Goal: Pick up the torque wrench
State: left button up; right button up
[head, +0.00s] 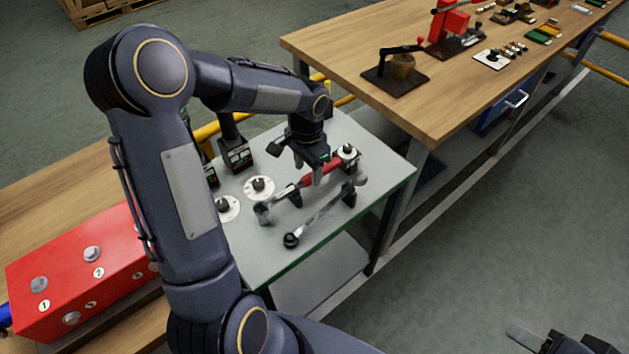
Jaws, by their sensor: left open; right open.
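A tool with a red handle and a metal shaft, which looks like the torque wrench (306,182), lies across black supports on the small grey table (330,247). My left gripper (317,176) points down over its red handle and is open. It hides part of the handle, and I cannot tell whether the fingers straddle or touch it. A long silver wrench (325,208) with a round black end lies in front, beside the first tool. My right gripper (545,338) is open at the lower right edge, away from the tables and partly cut off.
White discs with dark knobs (259,187) and black stands (237,155) are on the grey table. A red box (85,272) sits on the left bench. A wooden workbench (440,120) holds several parts at the upper right. The floor at right is clear.

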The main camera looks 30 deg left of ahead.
aim_at(309, 176)
pick_arm(q)
jog(key=f, duration=0.5)
jog(key=shift+w+f, duration=0.25)
jog(key=shift+f, duration=0.05)
grip_shut()
